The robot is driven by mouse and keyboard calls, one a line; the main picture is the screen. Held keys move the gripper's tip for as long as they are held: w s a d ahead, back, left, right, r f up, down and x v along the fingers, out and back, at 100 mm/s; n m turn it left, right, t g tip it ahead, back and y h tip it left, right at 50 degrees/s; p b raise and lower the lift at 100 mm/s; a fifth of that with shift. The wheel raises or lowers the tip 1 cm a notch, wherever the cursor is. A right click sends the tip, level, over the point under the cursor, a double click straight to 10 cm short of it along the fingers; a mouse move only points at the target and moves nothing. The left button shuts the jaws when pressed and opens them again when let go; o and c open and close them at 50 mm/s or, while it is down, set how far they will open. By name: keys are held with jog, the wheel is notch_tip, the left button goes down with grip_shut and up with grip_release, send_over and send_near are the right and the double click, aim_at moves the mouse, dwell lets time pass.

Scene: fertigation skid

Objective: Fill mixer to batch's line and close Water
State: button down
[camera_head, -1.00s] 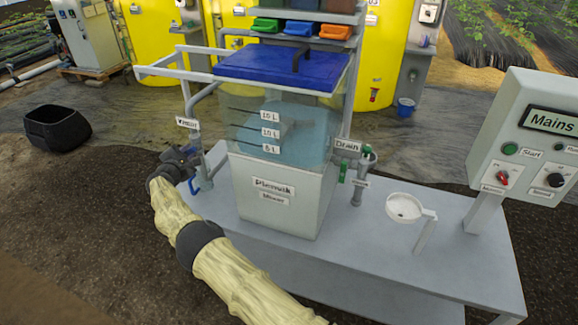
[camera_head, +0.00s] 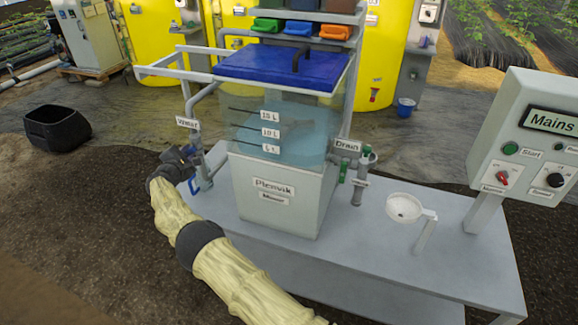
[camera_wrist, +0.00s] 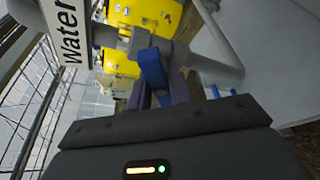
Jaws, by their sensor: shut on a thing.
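The mixer (camera_head: 285,192) is a pale box with a clear tank (camera_head: 312,140) on top, marked 15 L, 10 L and 5 L, under a blue lid (camera_head: 283,68). Bluish water shows in the tank; its exact level against the lines is hard to read. The Water label (camera_head: 187,123) is on the pipe to the left of the tank. My gripper (camera_head: 186,166) is at the valve below it, shut on the blue Water handle (camera_wrist: 152,68). My gripper partly hides the valve.
The Drain valve (camera_head: 366,158) with a green handle stands right of the tank. A white round cup (camera_head: 404,207) on a bracket and the Mains panel (camera_head: 535,135) are further right. The bench top (camera_head: 355,260) in front is mostly clear. A black tub (camera_head: 57,130) sits on the ground at left.

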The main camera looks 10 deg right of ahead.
jog(key=shift+s+f+m+b, duration=0.1)
jog(key=shift+f+m+b, duration=0.2)
jog(key=shift+f+b, duration=0.4)
jog(key=shift+m+t+b, duration=0.3)
jog(key=shift+m+b, duration=0.2)
jog(key=shift+b, duration=0.7)
jog(key=m+b, duration=0.1)
jog(key=b, duration=0.3)
jog(key=shift+r+y, duration=0.1)
jog(key=shift+y, duration=0.2)
jog(key=m+t+b, duration=0.1)
jog(key=m+b, duration=0.2)
jog(key=b, duration=0.8)
jog(key=shift+t, duration=0.4)
jog(key=m+b, duration=0.1)
jog(key=b, duration=0.1)
jog(key=shift+b, duration=0.3)
jog(key=c, duration=2.2)
grip_release()
jog(key=shift+r+m, duration=0.3)
jog(key=shift+r, duration=0.05)
jog(key=c, duration=1.2)
grip_release()
jog(key=shift+c, duration=0.2)
jog(key=shift+r, duration=0.15)
